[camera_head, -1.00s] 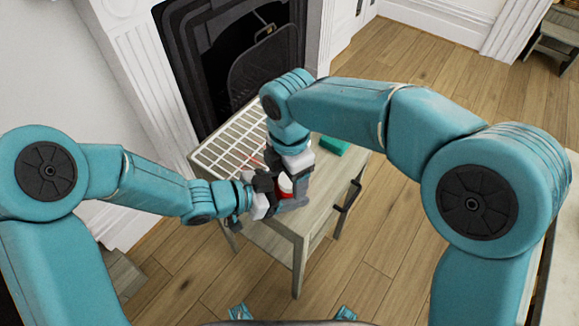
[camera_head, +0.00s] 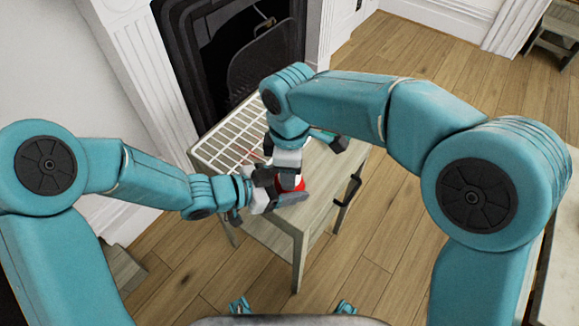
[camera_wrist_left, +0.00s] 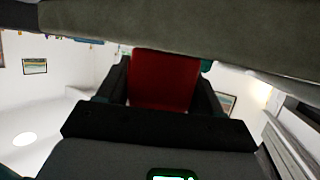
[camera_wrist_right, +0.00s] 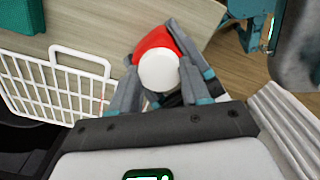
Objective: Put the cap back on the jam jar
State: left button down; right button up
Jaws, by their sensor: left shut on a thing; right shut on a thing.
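The red jam jar (camera_head: 299,186) is above the near part of the small table, with my left gripper (camera_head: 292,197) shut around it. In the left wrist view the jar (camera_wrist_left: 165,80) fills the space between the dark fingers. The white cap (camera_wrist_right: 159,73) is between the fingers of my right gripper (camera_wrist_right: 155,88), which is shut on it from above. In the right wrist view the cap lines up over the end of the red jar (camera_wrist_right: 157,42). I cannot tell whether it is seated or threaded. In the head view the right gripper partly hides the cap.
The pale wooden table (camera_head: 272,238) has a white wire rack (camera_head: 232,143) on its far left part. A green block (camera_wrist_right: 17,30) lies on the table in the right wrist view. A dark fireplace (camera_head: 225,60) stands behind. Wooden floor (camera_head: 390,225) is open to the right.

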jog(key=m, duration=0.2)
jog(key=shift+m, duration=0.4)
jog(key=shift+o, duration=0.2)
jog(key=o, duration=1.2)
